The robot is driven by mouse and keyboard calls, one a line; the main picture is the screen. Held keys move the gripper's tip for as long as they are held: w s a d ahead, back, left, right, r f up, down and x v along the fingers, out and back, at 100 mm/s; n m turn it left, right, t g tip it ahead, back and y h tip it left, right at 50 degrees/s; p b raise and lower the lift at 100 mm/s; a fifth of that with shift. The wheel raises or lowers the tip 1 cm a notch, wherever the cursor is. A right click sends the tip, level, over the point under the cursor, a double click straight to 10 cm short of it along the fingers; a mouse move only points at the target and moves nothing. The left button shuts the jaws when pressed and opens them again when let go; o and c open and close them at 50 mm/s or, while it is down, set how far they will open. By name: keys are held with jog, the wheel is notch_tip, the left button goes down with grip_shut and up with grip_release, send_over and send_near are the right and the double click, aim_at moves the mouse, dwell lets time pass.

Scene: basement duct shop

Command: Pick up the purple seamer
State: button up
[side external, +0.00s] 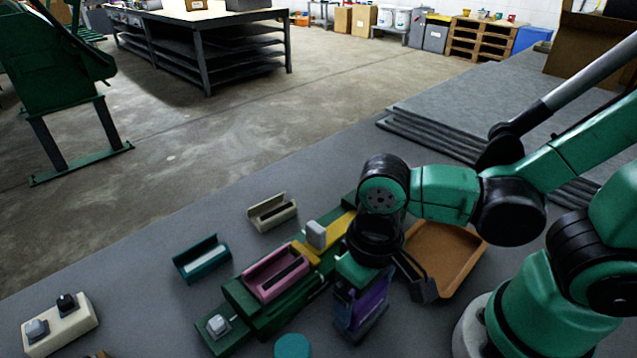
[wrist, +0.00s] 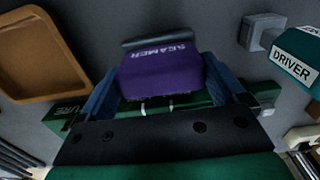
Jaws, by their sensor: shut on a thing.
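The purple seamer (wrist: 160,72) has a dark edge and pale lettering reading SEAMER, and it sits between the two blue fingers of my gripper (wrist: 165,92) in the wrist view. The fingers are shut on its sides. In the side view my gripper (side external: 358,305) points down over the dark worktop, and the purple seamer (side external: 372,298) shows partly behind a finger. I cannot tell whether the seamer touches the worktop.
A green fixture (side external: 240,298) with a pink slotted holder (side external: 272,276) lies left of my gripper. An orange-brown tray (side external: 470,238) is to the right. Teal (side external: 202,260) and beige (side external: 271,213) holders stand farther left. A teal round piece (side external: 292,346) lies near the front.

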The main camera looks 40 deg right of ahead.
notch_tip(320, 180, up, 18)
jog(key=shift+r, duration=0.25)
dwell(0.3)
jog(key=o, duration=0.9)
jog(key=c, duration=0.7)
jog(key=shift+w+a+f, duration=0.8)
jog(key=shift+w+f, duration=0.85)
jog(key=shift+w, duration=0.6)
jog(key=shift+w+a+f, duration=0.85)
jog(key=shift+w+f, duration=0.75)
jog(key=shift+w, duration=0.7)
jog(key=shift+w+a+f, duration=0.8)
jog(key=shift+w+f, duration=0.85)
jog(key=shift+w, duration=0.6)
